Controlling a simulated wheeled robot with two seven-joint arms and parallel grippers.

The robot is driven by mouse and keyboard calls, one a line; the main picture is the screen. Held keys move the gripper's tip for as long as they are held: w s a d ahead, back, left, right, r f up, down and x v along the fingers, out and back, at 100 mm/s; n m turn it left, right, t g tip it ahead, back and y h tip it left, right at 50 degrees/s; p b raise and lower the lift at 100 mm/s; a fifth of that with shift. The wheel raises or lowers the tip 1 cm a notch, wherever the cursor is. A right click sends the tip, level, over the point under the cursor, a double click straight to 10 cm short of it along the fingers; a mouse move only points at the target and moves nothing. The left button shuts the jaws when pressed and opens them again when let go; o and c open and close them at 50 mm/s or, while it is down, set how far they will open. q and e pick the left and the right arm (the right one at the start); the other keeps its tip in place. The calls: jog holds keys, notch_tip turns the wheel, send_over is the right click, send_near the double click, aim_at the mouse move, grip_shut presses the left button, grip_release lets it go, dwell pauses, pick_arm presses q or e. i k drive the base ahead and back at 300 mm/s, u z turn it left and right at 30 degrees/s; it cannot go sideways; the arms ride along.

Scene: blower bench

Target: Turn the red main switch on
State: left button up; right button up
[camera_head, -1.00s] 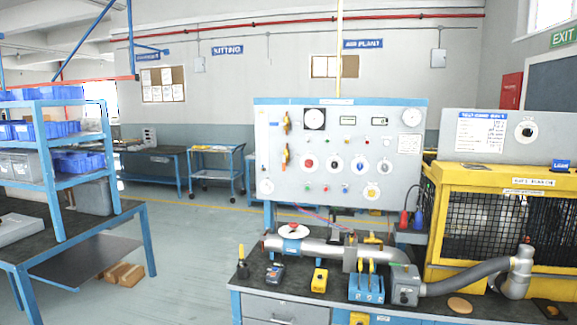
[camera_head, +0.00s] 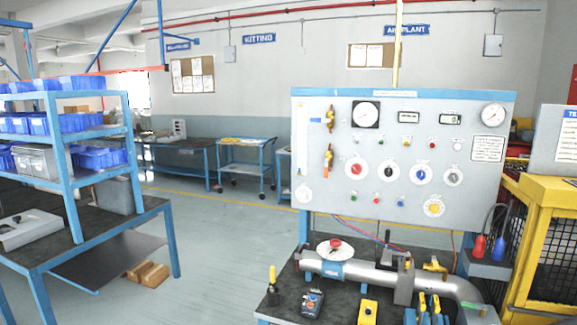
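The grey control panel (camera_head: 400,205) with a blue frame stands upright at the back of the bench. A red rotary knob on a round white plate (camera_head: 357,169) sits at the left of a row of knobs on it; it looks like the red main switch. Its exact angle is too small to tell. A black knob (camera_head: 388,171), a blue knob (camera_head: 421,174) and a grey knob (camera_head: 453,176) follow to its right. Neither of my grippers is in view, and nothing covers the knobs.
On the dark bench lie a pipe (camera_head: 370,274) with a red-knobbed valve (camera_head: 335,243), a handheld meter (camera_head: 312,303) and a yellow box (camera_head: 368,312). A yellow cage (camera_head: 540,245) stands right. A blue shelf rack (camera_head: 68,185) stands left. The floor (camera_head: 220,250) between is open.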

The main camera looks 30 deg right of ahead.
aim_at(356, 168)
jog(key=z, duration=0.05)
jog(key=i, duration=1.15)
jog(key=z, duration=0.5)
